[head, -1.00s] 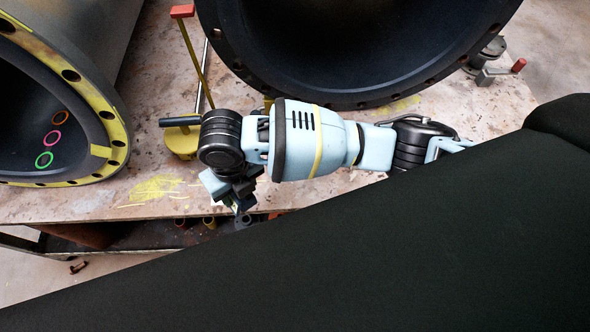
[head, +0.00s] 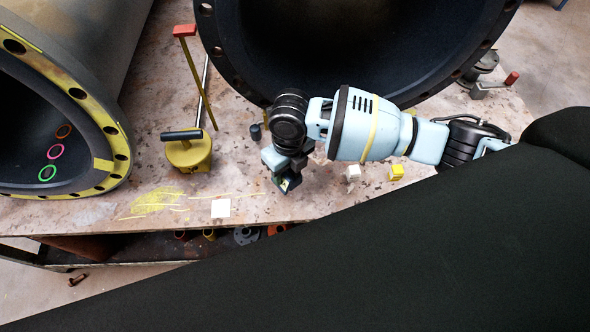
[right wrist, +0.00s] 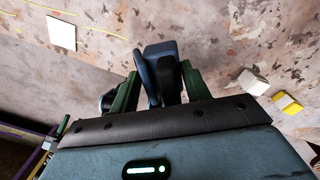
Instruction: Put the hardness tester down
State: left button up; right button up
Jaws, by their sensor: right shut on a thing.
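My right gripper (head: 284,176) is over the front part of the worktable (head: 300,205), pointing down. In the right wrist view its two green fingers (right wrist: 158,88) are shut on a dark blue-grey device, the hardness tester (right wrist: 160,62). In the head view only a small part of the tester (head: 288,184) shows below the wrist. I cannot tell whether it touches the tabletop. My left gripper is not in view.
A white square (head: 221,208) lies left of the gripper. A white block (head: 352,172) and a yellow block (head: 396,172) lie to its right. A yellow tool with a black handle (head: 190,155) stands left. Large flanged pipes (head: 118,150) lie behind and left. A large dark shape hides the lower right.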

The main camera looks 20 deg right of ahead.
jog(key=shift+w+d+f, duration=0.1)
jog(key=shift+w+d, duration=0.1)
jog(key=shift+d, duration=0.25)
jog(key=shift+w+d, duration=0.15)
jog(key=shift+d, duration=0.3)
jog(key=shift+f, duration=1.75)
jog(key=shift+f, duration=0.2)
jog(key=o, duration=0.9)
jog(key=shift+d, duration=0.1)
jog(key=shift+o, duration=0.2)
